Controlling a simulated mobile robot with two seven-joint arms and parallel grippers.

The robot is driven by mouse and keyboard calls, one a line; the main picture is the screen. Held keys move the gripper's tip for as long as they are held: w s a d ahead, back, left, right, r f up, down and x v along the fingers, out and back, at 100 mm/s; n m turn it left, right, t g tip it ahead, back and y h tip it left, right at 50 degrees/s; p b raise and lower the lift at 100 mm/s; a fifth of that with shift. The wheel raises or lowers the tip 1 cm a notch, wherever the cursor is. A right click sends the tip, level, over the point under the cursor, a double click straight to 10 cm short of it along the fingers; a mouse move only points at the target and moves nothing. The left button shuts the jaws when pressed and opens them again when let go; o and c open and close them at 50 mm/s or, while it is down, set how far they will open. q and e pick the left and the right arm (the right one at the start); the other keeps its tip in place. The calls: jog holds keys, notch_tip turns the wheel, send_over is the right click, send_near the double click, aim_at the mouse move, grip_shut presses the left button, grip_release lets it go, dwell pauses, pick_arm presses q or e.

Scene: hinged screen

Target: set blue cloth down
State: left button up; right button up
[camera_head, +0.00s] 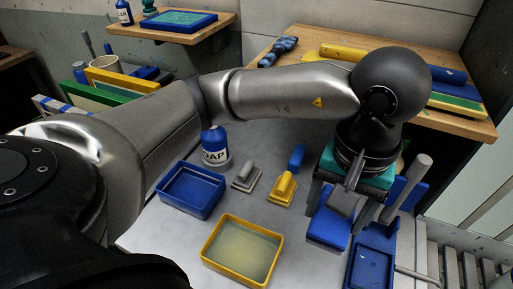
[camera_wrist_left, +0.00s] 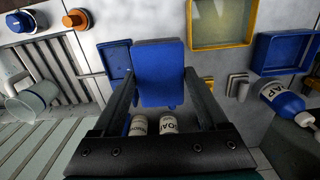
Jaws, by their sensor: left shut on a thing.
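The blue cloth (camera_head: 328,228) is a thick folded pad near the right side of the grey table. My left gripper (camera_head: 345,208) reaches down over it and is shut on it. In the left wrist view the cloth (camera_wrist_left: 160,72) sits between the two dark fingers. A shallow blue tray (camera_head: 370,268) lies just right of the cloth, and it also shows in the left wrist view (camera_wrist_left: 115,62). I cannot tell whether the cloth touches the tabletop. My right gripper is not in view.
A yellow tray (camera_head: 243,250) with pale liquid, a deeper blue tray (camera_head: 190,190) and a blue soap bottle (camera_head: 214,146) stand to the left. Grey (camera_head: 246,178) and yellow (camera_head: 284,188) handled tools lie between. Bare table shows between the yellow tray and the cloth.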

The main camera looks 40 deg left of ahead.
pick_arm(q)
jog(key=shift+s+d+r, duration=0.25)
jog(key=shift+d+r, duration=0.05)
jog(key=shift+r, duration=0.2)
jog(key=shift+s+d+f, duration=0.1)
jog(key=shift+f, duration=0.35)
notch_tip(320, 180, down, 14)
jog(key=shift+f+b, duration=0.1)
jog(key=shift+b, duration=1.1)
jog(key=shift+f, duration=2.5)
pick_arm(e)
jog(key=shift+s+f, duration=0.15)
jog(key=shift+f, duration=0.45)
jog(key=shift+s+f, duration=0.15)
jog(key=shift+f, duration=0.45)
pick_arm(q)
jog(key=shift+b, duration=0.3)
